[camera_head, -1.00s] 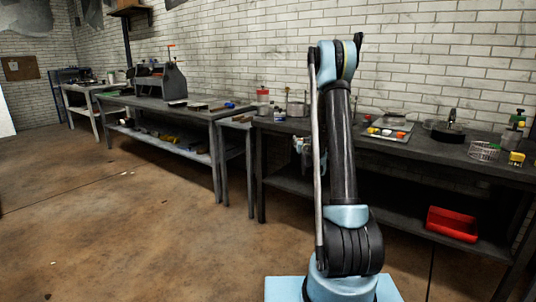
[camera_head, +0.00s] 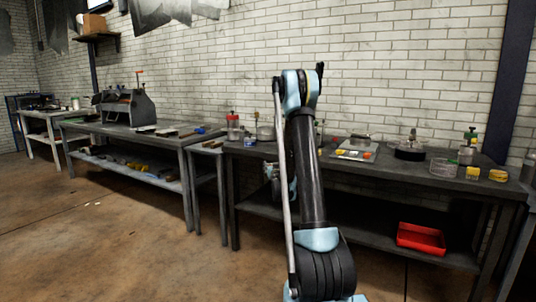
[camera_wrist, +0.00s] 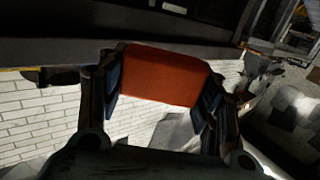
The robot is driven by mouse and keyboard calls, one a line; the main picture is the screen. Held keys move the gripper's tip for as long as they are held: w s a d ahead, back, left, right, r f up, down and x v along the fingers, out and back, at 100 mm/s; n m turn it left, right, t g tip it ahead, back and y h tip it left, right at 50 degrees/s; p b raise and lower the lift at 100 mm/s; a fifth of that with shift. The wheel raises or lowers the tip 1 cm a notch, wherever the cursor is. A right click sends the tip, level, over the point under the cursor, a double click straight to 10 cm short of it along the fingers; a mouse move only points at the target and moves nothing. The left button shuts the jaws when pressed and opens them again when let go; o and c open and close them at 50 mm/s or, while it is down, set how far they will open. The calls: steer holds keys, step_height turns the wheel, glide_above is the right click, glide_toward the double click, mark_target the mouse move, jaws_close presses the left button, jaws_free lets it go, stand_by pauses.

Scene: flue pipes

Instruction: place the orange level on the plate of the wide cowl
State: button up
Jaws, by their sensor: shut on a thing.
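The orange level (camera_wrist: 165,76) shows in the wrist view as a plain orange-red block. My gripper (camera_wrist: 160,88) is shut on it, with one dark finger at each side. In the head view my arm hides the gripper and the level. The wide cowl cannot be picked out surely; a dark round piece with a metal top (camera_head: 410,150) stands on the right workbench and may be it. Its plate cannot be told apart at this size.
The right workbench (camera_head: 335,190) also holds a pale tray (camera_head: 347,156) with small orange and yellow things, a wire basket (camera_head: 443,168), and yellow pieces (camera_head: 498,175) at the right. A red bin (camera_head: 421,237) sits on the shelf below.

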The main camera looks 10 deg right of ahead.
steer(key=shift+a+f+h, duration=0.25)
steer(key=shift+a+h, duration=0.05)
steer(key=shift+a, duration=0.05)
